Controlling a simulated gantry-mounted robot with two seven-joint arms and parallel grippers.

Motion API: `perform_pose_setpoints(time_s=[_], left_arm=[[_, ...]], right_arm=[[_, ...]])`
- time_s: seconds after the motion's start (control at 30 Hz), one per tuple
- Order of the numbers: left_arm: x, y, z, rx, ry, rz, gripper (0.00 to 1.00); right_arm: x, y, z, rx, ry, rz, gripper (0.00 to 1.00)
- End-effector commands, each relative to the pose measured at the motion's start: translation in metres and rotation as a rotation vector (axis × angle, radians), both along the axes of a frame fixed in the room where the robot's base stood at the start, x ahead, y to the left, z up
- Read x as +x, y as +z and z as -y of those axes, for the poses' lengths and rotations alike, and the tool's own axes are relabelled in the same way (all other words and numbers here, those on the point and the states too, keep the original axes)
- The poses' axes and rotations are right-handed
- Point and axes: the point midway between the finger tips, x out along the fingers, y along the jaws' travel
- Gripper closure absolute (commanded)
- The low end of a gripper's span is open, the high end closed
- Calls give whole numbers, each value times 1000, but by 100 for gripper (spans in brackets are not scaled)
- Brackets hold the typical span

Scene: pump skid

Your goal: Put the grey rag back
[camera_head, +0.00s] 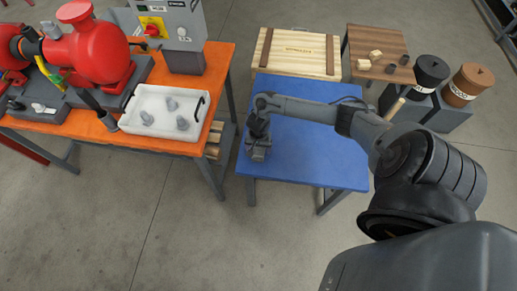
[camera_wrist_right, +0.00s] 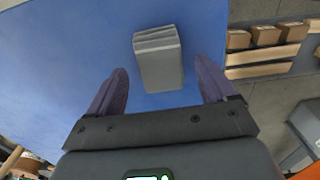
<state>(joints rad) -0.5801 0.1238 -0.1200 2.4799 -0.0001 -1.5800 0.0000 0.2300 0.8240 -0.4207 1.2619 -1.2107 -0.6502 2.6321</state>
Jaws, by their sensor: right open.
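The grey rag (camera_wrist_right: 158,62) is a folded grey block lying on the blue table (camera_wrist_right: 60,50) in the right wrist view. My right gripper (camera_wrist_right: 164,82) is open, with one dark finger on each side of the rag's near end and a gap to both. In the head view my right gripper (camera_head: 258,150) points down over the left part of the blue table top (camera_head: 325,155). There I cannot clearly tell the rag from the gripper. My left gripper is not in view.
An orange bench (camera_head: 215,75) at left holds a red pump (camera_head: 95,50), a grey control box (camera_head: 175,30) and a white tray (camera_head: 140,132) with several grey parts. Behind the blue table are a wooden crate (camera_head: 297,55), a brown table (camera_head: 375,40) and two lidded bins (camera_head: 430,72).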

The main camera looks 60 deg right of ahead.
Motion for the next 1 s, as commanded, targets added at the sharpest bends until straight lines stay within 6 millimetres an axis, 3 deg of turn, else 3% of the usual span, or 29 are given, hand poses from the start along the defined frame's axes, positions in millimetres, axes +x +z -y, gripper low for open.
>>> perform_pose_setpoints(time_s=[0.1, 0.4, 0.67, 0.83, 1.0], left_arm=[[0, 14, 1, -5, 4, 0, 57], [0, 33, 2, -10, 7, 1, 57], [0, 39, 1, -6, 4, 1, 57], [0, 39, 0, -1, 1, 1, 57], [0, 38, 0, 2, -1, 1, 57]], right_arm=[[1, 26, 0, -1, 1, 3, 16], [0, 77, 0, -2, 1, 2, 16], [1, 94, -8, 1, 39, 15, 16], [9, 83, -53, 1, 245, 100, 16], [16, 79, -131, -34, 580, 256, 16]])
